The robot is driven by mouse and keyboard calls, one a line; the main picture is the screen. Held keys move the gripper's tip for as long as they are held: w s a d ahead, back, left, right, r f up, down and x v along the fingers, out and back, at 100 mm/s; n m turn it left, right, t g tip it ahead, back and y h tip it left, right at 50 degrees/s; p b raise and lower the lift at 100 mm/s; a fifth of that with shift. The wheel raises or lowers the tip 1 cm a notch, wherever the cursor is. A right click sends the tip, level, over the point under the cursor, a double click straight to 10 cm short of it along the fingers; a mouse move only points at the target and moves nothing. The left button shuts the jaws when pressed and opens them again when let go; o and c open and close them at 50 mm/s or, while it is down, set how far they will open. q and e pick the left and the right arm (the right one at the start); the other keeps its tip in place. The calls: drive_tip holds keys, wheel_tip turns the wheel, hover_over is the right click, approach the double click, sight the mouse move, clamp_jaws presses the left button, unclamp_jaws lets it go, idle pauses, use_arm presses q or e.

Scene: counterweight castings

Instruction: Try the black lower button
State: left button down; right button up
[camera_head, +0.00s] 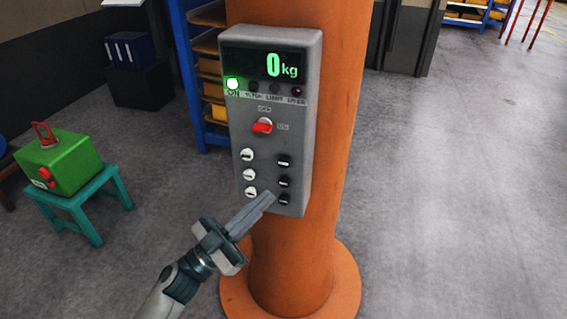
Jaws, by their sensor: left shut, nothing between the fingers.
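A grey control box (298,140) is fixed to an orange column. Its display (272,66) reads "0 kg", and a green lamp (232,84) above the "ON" label is lit. A red rotary switch (262,126) sits mid-panel. Below it are a left column of white buttons and a right column of black ones. The lowest black button (285,200) shows at the bottom right of the panel. My left gripper (270,196) is shut and empty, its tips just left of that button. I cannot tell whether they touch the panel. My right gripper is not in view.
The orange column (290,258) has a round base flange on the grey floor. A green box (62,164) stands on a teal stool (84,204) at the left. A blue rack (186,80) with bins stands behind the column. The floor at the right is clear.

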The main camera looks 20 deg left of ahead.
use_arm(q)
drive_tip(key=b, duration=0.1)
approach(284, 161)
drive_tip(key=shift+w+d+r, duration=0.35)
drive_tip(key=shift+d+r, duration=0.15)
drive_tip(key=shift+d, duration=0.25)
drive_tip(key=shift+w+d+r, duration=0.35)
drive_tip(key=shift+d+r, duration=0.15)
drive_tip(key=shift+d, duration=0.25)
drive_tip(key=shift+w+d+r, duration=0.4)
drive_tip(key=shift+d+r, duration=0.1)
drive_tip(key=shift+d, duration=0.25)
drive_tip(key=shift+w, duration=0.2)
drive_tip(key=shift+w, duration=0.2)
